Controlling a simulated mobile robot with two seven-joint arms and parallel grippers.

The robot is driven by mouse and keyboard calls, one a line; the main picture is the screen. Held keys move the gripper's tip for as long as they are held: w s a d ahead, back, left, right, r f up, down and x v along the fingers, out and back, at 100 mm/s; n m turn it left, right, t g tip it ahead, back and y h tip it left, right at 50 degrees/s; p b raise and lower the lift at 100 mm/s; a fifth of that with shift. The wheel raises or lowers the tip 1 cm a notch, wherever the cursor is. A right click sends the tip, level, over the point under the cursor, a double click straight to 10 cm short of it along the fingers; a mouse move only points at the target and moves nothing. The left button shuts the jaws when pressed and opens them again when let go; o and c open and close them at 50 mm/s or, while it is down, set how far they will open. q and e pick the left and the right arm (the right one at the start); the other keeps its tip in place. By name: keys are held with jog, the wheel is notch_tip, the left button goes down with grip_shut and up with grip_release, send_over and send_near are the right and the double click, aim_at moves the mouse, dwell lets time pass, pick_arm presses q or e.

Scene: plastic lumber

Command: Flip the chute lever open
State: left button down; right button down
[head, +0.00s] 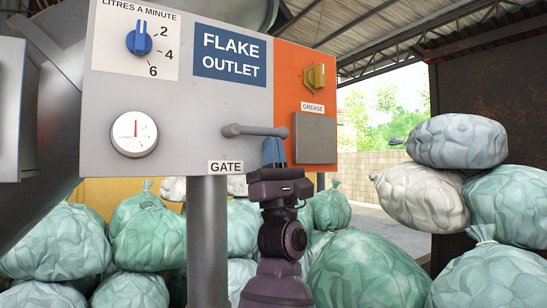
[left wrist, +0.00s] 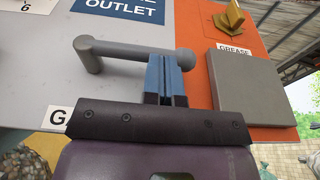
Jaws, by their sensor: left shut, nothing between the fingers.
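The chute lever (head: 255,130) is a grey bar with a round knob at its right end, mounted on the grey panel above the GATE label (head: 226,167). It lies roughly level, with its pivot at the left. It also shows in the left wrist view (left wrist: 130,52). My left gripper (head: 273,152) is shut and empty, its blue fingers pointing up just below the knob end. In the left wrist view the fingertips (left wrist: 166,62) overlap the bar beside the knob; I cannot tell whether they touch it. My right gripper is not in view.
The panel carries a blue dial (head: 139,38), a gauge (head: 134,133) and the FLAKE OUTLET sign (head: 230,54). A grey square plate (head: 315,138) and yellow grease knob (head: 315,77) sit right of the lever. A grey post (head: 207,240) stands below; stacked bags (head: 365,270) surround it.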

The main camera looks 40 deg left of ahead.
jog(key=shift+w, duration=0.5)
